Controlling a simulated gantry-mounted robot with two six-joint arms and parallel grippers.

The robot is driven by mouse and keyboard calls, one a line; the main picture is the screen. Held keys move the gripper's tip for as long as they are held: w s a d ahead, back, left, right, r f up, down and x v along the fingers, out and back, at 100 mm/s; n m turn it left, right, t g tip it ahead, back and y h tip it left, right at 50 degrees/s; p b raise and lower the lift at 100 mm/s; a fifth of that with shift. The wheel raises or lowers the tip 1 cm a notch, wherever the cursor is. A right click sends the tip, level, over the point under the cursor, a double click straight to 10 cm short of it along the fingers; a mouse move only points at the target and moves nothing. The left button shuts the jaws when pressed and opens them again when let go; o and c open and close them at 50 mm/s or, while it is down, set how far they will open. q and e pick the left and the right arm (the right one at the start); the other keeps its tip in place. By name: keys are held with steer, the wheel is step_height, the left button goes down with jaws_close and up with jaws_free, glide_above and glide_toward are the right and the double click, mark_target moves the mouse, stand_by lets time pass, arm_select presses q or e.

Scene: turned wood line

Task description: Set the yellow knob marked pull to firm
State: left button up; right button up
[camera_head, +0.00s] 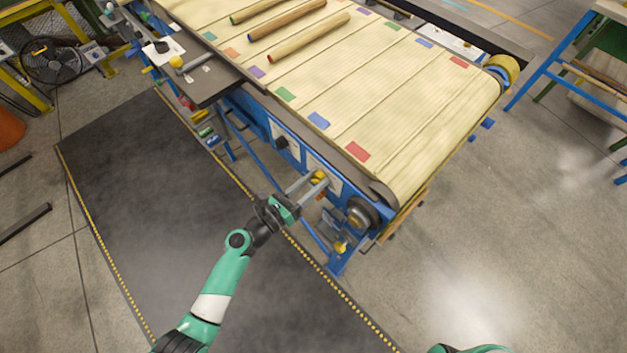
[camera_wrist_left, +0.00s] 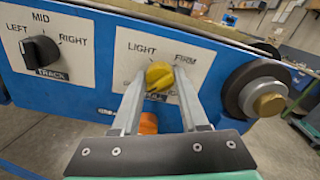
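The yellow knob (camera_wrist_left: 159,75) sits on a white plate (camera_wrist_left: 206,57) with LIGHT at upper left and FIRM at upper right. The word below it is mostly hidden by my fingers. My left gripper (camera_wrist_left: 160,84) has one finger on each side of the knob, the tips very close to it. I cannot tell whether they touch it. The knob's exact pointing is unclear. In the head view the yellow knob (camera_head: 319,176) shows at the tips of my left gripper (camera_head: 307,187). My right gripper is not in view.
A black TRACK knob (camera_wrist_left: 41,54) with LEFT, MID, RIGHT is left of the plate. A dark roller end (camera_wrist_left: 256,88) is at the right. An orange part (camera_wrist_left: 148,123) shows below the yellow knob. The conveyor belt (camera_head: 400,100) carries several turned rods above the panel.

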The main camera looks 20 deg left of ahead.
arm_select(q)
jaws_close()
steer(key=shift+m, duration=0.5)
steer(key=shift+f+m+b, duration=0.2)
steer(key=shift+m+b, duration=7.65)
steer(key=shift+m, duration=9.55)
